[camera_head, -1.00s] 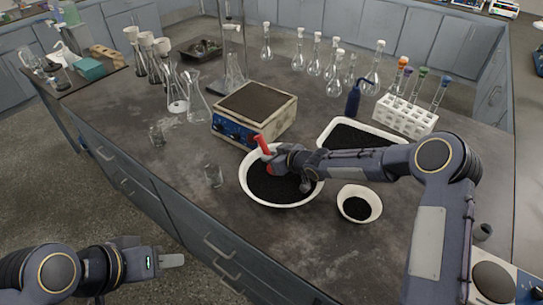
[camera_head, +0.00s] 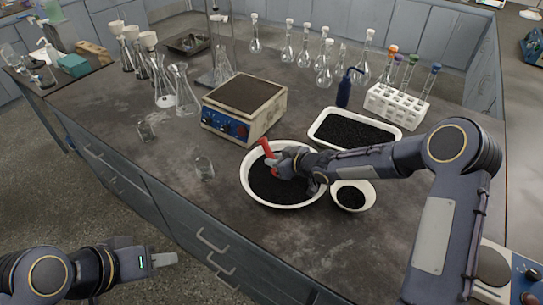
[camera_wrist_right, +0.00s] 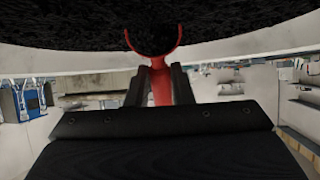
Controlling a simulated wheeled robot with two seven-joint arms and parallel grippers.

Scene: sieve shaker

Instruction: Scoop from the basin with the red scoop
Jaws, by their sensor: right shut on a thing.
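The basin (camera_head: 250,190) is a round white bowl with black granular material in it, on the bench in front of the hot plate. My right gripper (camera_head: 280,166) is over the basin, shut on the red scoop (camera_head: 267,149). In the right wrist view the scoop's handle (camera_wrist_right: 161,84) stands between the fingers of my right gripper (camera_wrist_right: 158,82). Its curved red bowl is at the black material, and dark grains show inside its rim. My left gripper (camera_head: 165,260) is off the bench at lower left, seen side-on; its finger gap is unclear.
A small white bowl (camera_head: 369,186) with black material stands right of the basin. A white tray (camera_head: 316,124) of black material lies behind. A hot plate (camera_head: 244,108), blue bottle (camera_head: 345,88), tube rack (camera_head: 396,106), small beakers (camera_head: 204,168) and flasks surround it. The front bench is clear.

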